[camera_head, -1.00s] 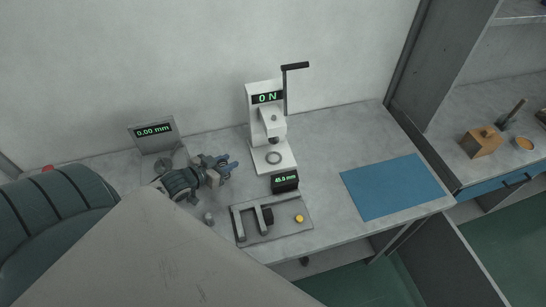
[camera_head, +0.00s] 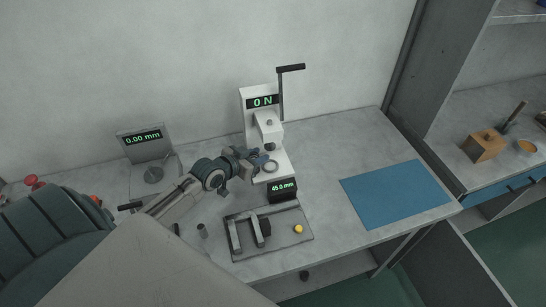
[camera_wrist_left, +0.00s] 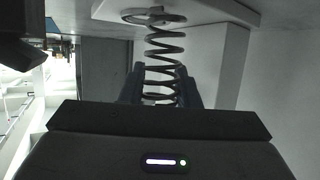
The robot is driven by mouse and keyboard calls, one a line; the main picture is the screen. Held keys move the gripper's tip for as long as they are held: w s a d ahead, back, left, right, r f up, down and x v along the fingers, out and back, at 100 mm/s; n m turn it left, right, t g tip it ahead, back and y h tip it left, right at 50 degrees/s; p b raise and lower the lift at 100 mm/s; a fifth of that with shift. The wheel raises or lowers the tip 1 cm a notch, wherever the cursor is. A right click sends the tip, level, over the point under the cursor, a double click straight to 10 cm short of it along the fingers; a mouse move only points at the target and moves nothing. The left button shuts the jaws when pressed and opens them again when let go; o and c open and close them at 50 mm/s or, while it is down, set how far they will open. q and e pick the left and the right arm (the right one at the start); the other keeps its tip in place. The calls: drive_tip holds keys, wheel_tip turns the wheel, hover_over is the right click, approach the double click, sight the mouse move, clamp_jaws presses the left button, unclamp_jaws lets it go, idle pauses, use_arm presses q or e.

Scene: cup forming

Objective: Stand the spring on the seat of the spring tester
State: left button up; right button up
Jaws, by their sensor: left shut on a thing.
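The spring (camera_wrist_left: 164,62) is a dark open coil held between the fingers of my left gripper (camera_wrist_left: 162,88) in the left wrist view. Its far end overlaps the round seat (camera_wrist_left: 140,17) of the tester; I cannot tell whether they touch. In the head view my left gripper (camera_head: 254,160) is beside the seat (camera_head: 271,166), at its left, below the press head of the white spring tester (camera_head: 249,110). The tester display reads 0 N. The spring cannot be made out in the head view. My right gripper is not in view.
A gauge (camera_head: 144,143) reading 0.00 mm stands at left. A small box (camera_head: 283,190) reading 45.0 mm sits before the tester. A grey fixture plate (camera_head: 287,238) with a yellow button (camera_head: 298,229) lies in front. A blue mat (camera_head: 395,193) is at right, with clear table around it.

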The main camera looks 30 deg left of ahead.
use_arm(q)
drive_tip(key=shift+w+d, duration=0.4)
drive_tip(key=shift+w, duration=0.25)
drive_tip(key=w+d+b, duration=0.1)
drive_tip(key=w+d, duration=0.1)
drive_tip(key=w, duration=0.1)
drive_tip(key=shift+b, duration=0.35)
drive_tip(key=shift+w+f+b, duration=0.25)
drive_tip(key=shift+f+b, duration=0.05)
drive_tip(key=shift+f, duration=0.1)
drive_tip(key=shift+s+r, duration=0.1)
drive_tip(key=shift+s, duration=0.05)
drive_tip(key=o, duration=1)
drive_tip(key=shift+o, duration=0.2)
